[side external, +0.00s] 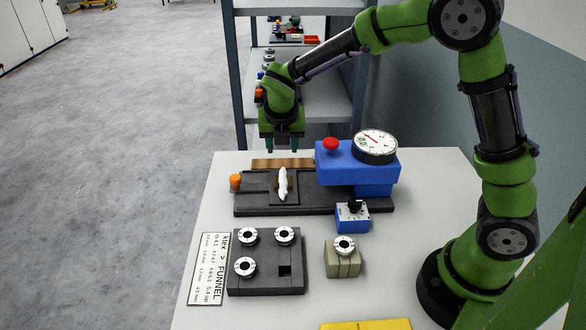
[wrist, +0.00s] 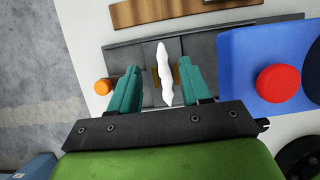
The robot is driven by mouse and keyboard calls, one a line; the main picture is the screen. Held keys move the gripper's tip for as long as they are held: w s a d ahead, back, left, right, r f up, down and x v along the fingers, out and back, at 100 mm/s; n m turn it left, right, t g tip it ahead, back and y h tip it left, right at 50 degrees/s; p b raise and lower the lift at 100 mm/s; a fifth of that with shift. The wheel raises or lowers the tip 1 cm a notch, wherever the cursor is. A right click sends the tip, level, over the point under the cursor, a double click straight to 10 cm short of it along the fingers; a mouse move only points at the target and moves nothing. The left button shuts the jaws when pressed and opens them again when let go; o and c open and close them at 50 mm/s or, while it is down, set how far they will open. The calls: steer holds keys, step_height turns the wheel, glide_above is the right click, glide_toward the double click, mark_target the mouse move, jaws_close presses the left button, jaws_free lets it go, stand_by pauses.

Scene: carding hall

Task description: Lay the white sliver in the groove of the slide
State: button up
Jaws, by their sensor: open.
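My gripper (side external: 282,150) is open and empty, above and behind the slide, apart from the sliver. Its two teal fingers (wrist: 162,80) show in the wrist view.
A blue instrument (side external: 345,170) with a red button and a dial gauge (side external: 375,146) stands right of the slide. An orange knob (side external: 236,182) is at the slide's left end. A dark block (side external: 265,277) with white discs, a beige block (side external: 342,262) and a small blue box (side external: 352,222) stand in front.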

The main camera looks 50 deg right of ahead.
steer(key=s+r+m+t+y, duration=0.1)
steer(key=s+r+m+y, duration=0.2)
steer(key=s+r+m, duration=0.9)
steer(key=s+a+m+t+y, duration=0.1)
steer(key=s+m+t+y, duration=0.1)
steer(key=s+m, duration=0.8)
steer(key=m+t, duration=0.1)
steer(key=m, duration=0.8)
steer(key=shift+s+a+r, duration=0.2)
steer(key=shift+s+a, duration=0.05)
steer(key=shift+s, duration=0.15)
